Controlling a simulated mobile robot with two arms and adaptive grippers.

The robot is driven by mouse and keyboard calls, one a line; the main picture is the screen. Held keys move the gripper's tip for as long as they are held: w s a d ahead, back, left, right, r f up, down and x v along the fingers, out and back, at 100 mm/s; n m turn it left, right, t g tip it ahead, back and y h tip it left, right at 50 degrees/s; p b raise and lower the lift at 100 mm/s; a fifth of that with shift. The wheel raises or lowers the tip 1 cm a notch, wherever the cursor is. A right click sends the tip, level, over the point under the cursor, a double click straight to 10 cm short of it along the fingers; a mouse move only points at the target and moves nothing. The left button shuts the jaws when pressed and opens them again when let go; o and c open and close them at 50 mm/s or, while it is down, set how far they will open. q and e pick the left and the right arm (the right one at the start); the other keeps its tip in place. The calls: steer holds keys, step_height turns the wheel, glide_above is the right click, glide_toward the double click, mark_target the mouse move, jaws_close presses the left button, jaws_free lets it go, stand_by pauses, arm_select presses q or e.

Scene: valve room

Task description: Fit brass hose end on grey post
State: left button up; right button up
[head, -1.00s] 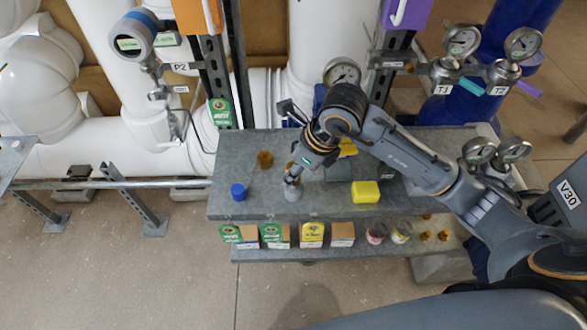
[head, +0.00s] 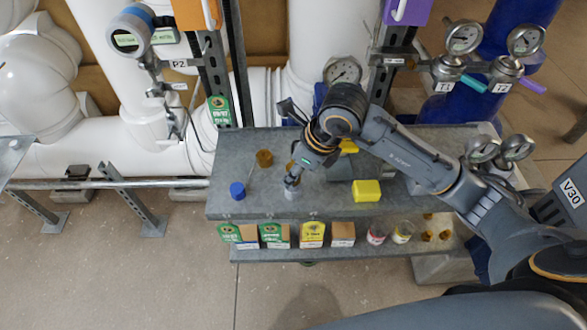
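A brass-coloured fitting (head: 264,158) stands on the grey bench top (head: 225,205), left of my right gripper. A second brass-coloured piece (head: 291,166) shows only in part beside the gripper. My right gripper (head: 292,181) points down over a short light-grey post (head: 291,194) near the bench's front edge. The fingertips are small and overlap the post's top, so I cannot tell whether they touch it, whether they are open or shut, or whether they hold anything. My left gripper is not in view.
A blue cap-like cylinder (head: 237,191) stands to the left and a yellow block (head: 367,191) to the right. A lower shelf (head: 270,255) holds several small boxes, jars and brass pieces. A round gauge (head: 342,71) and white pipes (head: 75,135) are behind.

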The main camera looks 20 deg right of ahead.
stand_by(0.9)
steer(key=shift+f+b, duration=0.1)
steer(key=shift+b, duration=0.3)
steer(key=shift+f+b, duration=0.4)
steer(key=shift+b, duration=0.1)
steer(key=shift+f, duration=0.1)
steer(key=shift+f+b, duration=0.3)
steer(key=shift+b, duration=0.25)
stand_by(0.5)
steer(key=o, duration=1)
steer(key=shift+o, duration=0.2)
